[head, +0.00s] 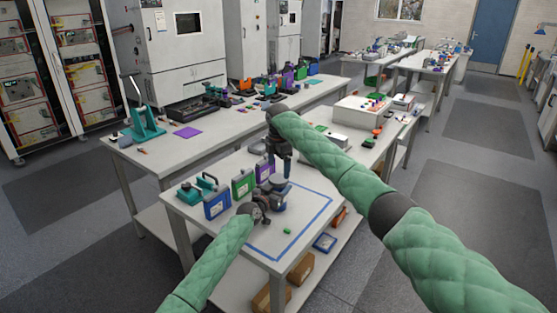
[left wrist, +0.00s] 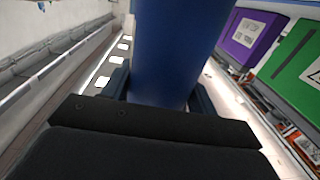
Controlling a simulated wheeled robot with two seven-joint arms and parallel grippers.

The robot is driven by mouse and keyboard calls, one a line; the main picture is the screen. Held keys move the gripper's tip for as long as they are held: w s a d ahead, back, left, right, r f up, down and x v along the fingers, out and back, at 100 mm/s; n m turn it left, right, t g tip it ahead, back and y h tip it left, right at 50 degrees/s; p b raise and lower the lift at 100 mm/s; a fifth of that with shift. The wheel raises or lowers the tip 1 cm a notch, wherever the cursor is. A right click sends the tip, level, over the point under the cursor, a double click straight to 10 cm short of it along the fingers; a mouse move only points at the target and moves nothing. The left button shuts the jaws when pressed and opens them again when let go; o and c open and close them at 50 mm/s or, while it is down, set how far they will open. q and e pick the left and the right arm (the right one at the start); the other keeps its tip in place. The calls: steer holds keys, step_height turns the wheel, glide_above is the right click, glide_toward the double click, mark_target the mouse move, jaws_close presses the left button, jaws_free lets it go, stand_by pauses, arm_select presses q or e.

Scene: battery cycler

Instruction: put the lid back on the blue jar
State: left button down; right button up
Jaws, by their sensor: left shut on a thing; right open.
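The blue jar (head: 280,203) stands upright on the near table, inside the blue tape outline. My left gripper (head: 263,209) is shut on the jar's side from the left. In the left wrist view the jar (left wrist: 175,55) fills the space between the dark fingers. A dark round lid (head: 276,184) shows at the jar's top; I cannot tell whether it is fully seated. My right gripper (head: 281,170) is open, pointing down just above the lid. Its fingertips are small and partly merge with the dark lid.
Blue (head: 217,203), green (head: 243,184) and purple (head: 265,170) cases stand behind and left of the jar, beside a teal tool (head: 196,189). A small green piece (head: 287,231) lies in front. The taped area's right side (head: 312,208) is clear.

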mark_target(279, 178)
steer(key=shift+f, duration=2.45)
